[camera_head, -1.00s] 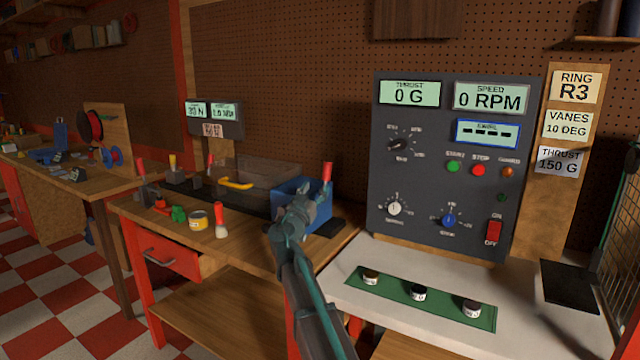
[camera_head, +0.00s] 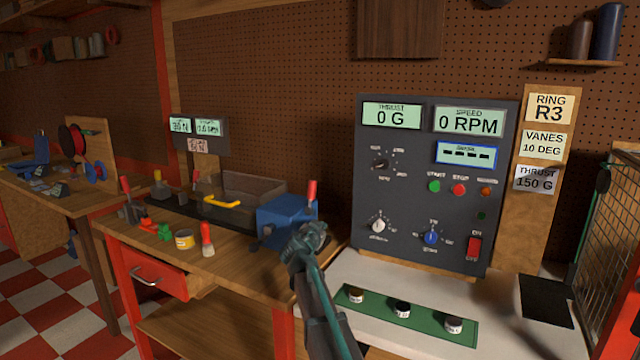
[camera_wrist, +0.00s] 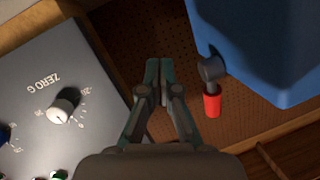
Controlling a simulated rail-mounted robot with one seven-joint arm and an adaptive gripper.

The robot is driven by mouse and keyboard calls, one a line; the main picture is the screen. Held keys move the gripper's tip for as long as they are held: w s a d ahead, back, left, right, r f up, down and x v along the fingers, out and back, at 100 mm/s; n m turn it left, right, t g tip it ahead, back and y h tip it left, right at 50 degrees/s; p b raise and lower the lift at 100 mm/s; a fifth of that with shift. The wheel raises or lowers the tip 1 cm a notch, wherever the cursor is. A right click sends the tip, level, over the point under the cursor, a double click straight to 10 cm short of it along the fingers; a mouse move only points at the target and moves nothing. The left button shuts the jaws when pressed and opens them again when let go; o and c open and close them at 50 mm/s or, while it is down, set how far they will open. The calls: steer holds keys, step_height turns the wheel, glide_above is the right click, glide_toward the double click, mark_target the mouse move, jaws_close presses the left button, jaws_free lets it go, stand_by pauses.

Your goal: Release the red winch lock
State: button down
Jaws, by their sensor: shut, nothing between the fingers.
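A blue box (camera_head: 285,222), which looks like the winch, stands at the right end of the wooden bench. A lever with a red grip (camera_head: 312,190) stands upright at its right side; I take this as the winch lock. In the wrist view the red grip (camera_wrist: 212,105) hangs from a grey pivot on the blue box (camera_wrist: 262,45), to the right of my fingers and apart from them. My gripper (camera_wrist: 158,70) is shut and empty. In the head view my gripper (camera_head: 308,238) is just in front of the box's right side, below the lever.
A red-handled lever (camera_head: 125,187), a yellow handle (camera_head: 222,201) and small tools lie left on the bench. A wire cage (camera_head: 610,240) is far right.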

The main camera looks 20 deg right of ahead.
steer(key=d+f+m+g+y+p, duration=0.1)
steer(key=d+f+y+p, duration=0.1)
steer(key=m+t+y+p, duration=0.4)
steer(key=m+y+p, duration=0.2)
steer(key=y+p, duration=0.6)
glide_toward(311, 194)
steer(key=w+d, duration=0.1)
steer(key=d, duration=0.2)
steer(key=p+x, duration=0.4)
steer(key=x, duration=0.5)
steer(key=shift+w+d+r+h, duration=0.2)
steer(key=shift+w+h, duration=0.2)
steer(key=shift+w, duration=0.1)
steer(key=shift+s+a+f+b, duration=0.1)
steer(key=shift+f+b, duration=0.05)
steer(key=shift+b, duration=0.4)
